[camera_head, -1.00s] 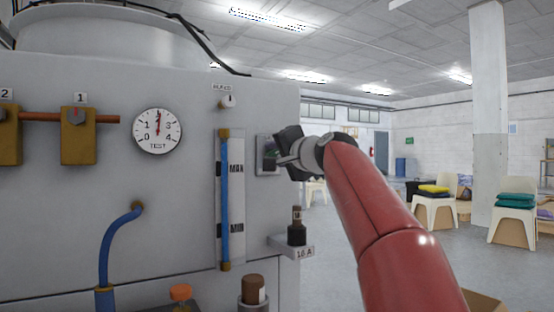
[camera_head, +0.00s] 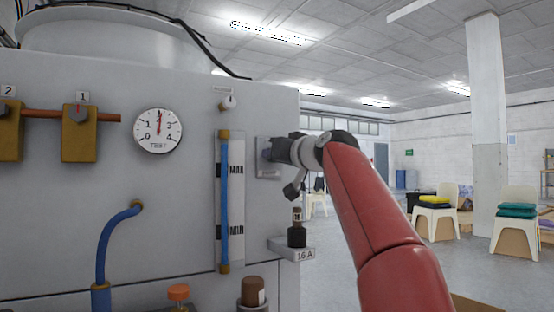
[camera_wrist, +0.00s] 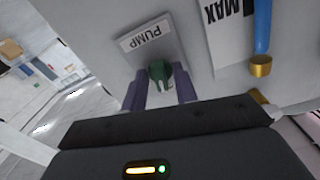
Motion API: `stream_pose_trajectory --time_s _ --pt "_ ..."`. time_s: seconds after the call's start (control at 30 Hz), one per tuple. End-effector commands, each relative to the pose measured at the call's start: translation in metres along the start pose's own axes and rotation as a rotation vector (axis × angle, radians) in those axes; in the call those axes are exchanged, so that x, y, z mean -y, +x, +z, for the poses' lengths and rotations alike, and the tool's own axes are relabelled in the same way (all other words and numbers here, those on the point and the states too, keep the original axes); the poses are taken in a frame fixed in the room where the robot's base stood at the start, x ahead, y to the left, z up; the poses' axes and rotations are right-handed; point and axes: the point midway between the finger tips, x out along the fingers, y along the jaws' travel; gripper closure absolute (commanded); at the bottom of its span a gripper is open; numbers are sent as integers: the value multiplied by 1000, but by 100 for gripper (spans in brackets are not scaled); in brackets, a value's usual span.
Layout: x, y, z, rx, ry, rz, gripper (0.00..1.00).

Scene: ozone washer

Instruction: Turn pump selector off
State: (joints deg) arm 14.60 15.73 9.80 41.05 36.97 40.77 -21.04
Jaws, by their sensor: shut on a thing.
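The pump selector is a dark green knob (camera_wrist: 159,70) on a light plate marked PUMP (camera_wrist: 150,40) in the wrist view. My gripper (camera_wrist: 161,87) has one finger on each side of the knob and is shut on it. In the head view, the plate (camera_head: 268,171) is on the right part of the grey machine front, and my gripper (camera_head: 270,150) reaches it from the right. The knob is hidden there behind my gripper, and its exact pointing direction is hard to tell.
Left of the plate is a blue level tube (camera_head: 225,195) with MAX and MIN marks. A small knob (camera_head: 229,102) sits above it. Open floor with chairs (camera_head: 434,218) lies to the right.

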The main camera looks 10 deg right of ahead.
Motion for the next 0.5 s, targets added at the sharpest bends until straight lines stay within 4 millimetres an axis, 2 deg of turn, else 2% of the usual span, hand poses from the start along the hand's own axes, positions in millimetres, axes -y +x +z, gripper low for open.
stream_pose_trajectory --time_s 0.23,0.5 --pt "-1 0 2 3 -138 0 94" --pt "0 0 1 3 -208 0 94"
